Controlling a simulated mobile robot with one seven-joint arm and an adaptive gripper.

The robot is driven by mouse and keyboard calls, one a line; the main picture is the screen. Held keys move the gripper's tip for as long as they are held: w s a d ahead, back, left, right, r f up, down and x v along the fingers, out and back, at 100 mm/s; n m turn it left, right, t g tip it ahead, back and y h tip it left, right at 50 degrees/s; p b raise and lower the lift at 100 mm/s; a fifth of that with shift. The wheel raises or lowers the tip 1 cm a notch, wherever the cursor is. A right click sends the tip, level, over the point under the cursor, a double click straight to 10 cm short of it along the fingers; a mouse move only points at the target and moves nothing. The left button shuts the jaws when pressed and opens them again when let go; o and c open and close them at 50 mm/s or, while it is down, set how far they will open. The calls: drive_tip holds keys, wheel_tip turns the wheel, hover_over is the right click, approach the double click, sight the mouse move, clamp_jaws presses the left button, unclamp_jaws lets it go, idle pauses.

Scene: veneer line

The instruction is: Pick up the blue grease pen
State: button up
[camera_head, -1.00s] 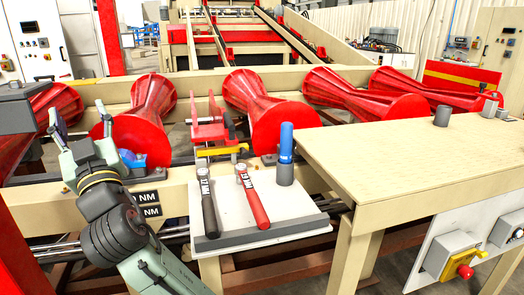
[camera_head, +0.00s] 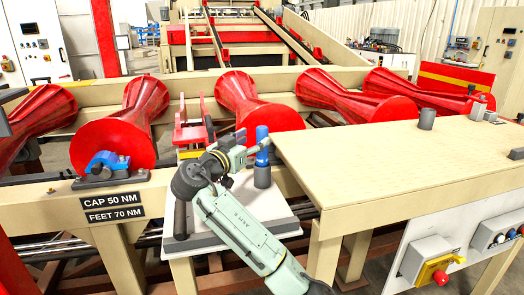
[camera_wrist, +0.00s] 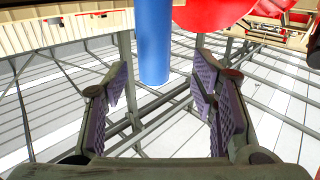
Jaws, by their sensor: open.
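The blue grease pen (camera_head: 262,138) stands upright in a grey cup (camera_head: 262,177) at the back right of a small white-topped stand (camera_head: 282,214). In the wrist view the blue pen (camera_wrist: 154,40) shows upright, ahead of and roughly between the fingers, with no clear contact. My gripper (camera_head: 247,154) is close to the pen on its left in the head view, at about the pen's height. In the wrist view my gripper (camera_wrist: 163,88) has its fingers well apart with nothing between the pads.
A red bracket (camera_head: 190,133) stands behind the stand. Red rollers (camera_head: 262,108) line the back. A beige table (camera_head: 400,160) lies close on the right.

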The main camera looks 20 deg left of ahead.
sight(259, 135)
drive_tip(key=w, duration=0.1)
drive_tip(key=w+d+p, duration=0.1)
drive_tip(key=w+p, duration=0.1)
drive_tip(key=shift+w+d+r, duration=0.25)
drive_tip(key=shift+w+r, duration=0.05)
drive_tip(key=shift+w, duration=0.05)
drive_tip(key=shift+w+f, duration=0.2)
drive_tip(key=shift+w, duration=0.3)
drive_tip(key=shift+c, duration=0.3)
clamp_jaws()
